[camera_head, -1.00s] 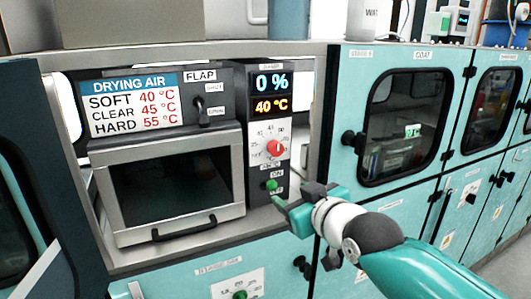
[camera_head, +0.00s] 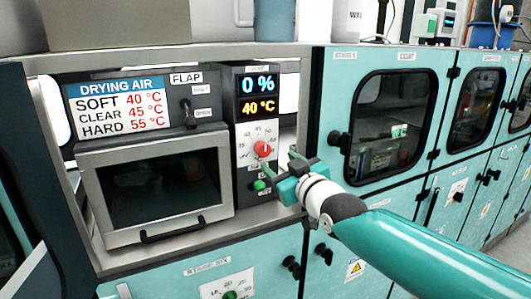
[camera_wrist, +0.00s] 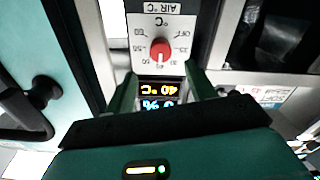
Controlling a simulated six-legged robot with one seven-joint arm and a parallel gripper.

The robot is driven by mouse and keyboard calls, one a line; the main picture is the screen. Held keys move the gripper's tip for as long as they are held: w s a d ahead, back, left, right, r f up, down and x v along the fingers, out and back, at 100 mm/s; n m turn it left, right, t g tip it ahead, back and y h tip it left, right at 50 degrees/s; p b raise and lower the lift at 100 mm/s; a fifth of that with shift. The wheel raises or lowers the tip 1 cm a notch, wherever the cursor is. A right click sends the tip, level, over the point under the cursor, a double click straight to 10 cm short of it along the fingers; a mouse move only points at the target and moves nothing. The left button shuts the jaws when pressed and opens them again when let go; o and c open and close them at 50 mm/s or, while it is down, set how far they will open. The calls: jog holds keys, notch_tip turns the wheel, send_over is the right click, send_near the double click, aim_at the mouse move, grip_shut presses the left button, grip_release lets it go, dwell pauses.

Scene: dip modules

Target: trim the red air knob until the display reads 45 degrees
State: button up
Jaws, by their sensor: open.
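The red air knob (camera_head: 263,149) sits on a white dial plate on the dark control panel. It also shows in the wrist view (camera_wrist: 160,50), upside down, with its scale around it. The display (camera_head: 260,106) above it reads 40 °C in orange, under a blue 0 % readout (camera_head: 261,83). My gripper (camera_head: 283,172) is just below and to the right of the knob in the head view, apart from it. In the wrist view its two green fingers (camera_wrist: 162,88) are spread and empty, with the display between them and the knob beyond their tips.
A green button (camera_head: 259,185) is below the knob, close to my gripper. A flap lever (camera_head: 187,112) and a drying air chart (camera_head: 116,103) are to the left, above a windowed oven door (camera_head: 160,187). A teal cabinet (camera_head: 325,120) stands to the right.

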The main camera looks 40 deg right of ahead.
aim_at(265, 151)
jog(key=x, duration=0.8)
jog(key=c, duration=1)
jog(key=shift+o, duration=0.2)
jog(key=shift+m, duration=0.3)
jog(key=m, duration=0.3)
jog(key=shift+m, duration=2)
